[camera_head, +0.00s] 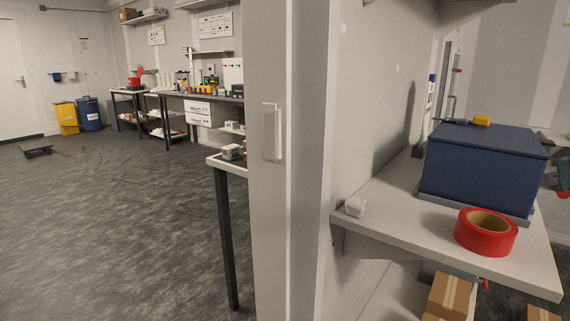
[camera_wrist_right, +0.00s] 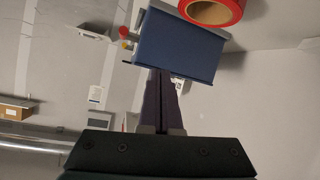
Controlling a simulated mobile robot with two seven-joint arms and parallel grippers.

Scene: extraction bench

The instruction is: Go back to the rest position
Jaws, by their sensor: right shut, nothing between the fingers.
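My right gripper (camera_wrist_right: 160,75) shows in the right wrist view with its two dark fingers together and nothing between them. The fingers overlap the blue box (camera_wrist_right: 182,45) in that picture; whether they touch it I cannot tell. My left gripper is in neither view.
Cardboard boxes (camera_head: 448,296) are below. A white upright panel (camera_head: 275,60) stands left of the shelf. Open floor (camera_head: 110,220) lies further left.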

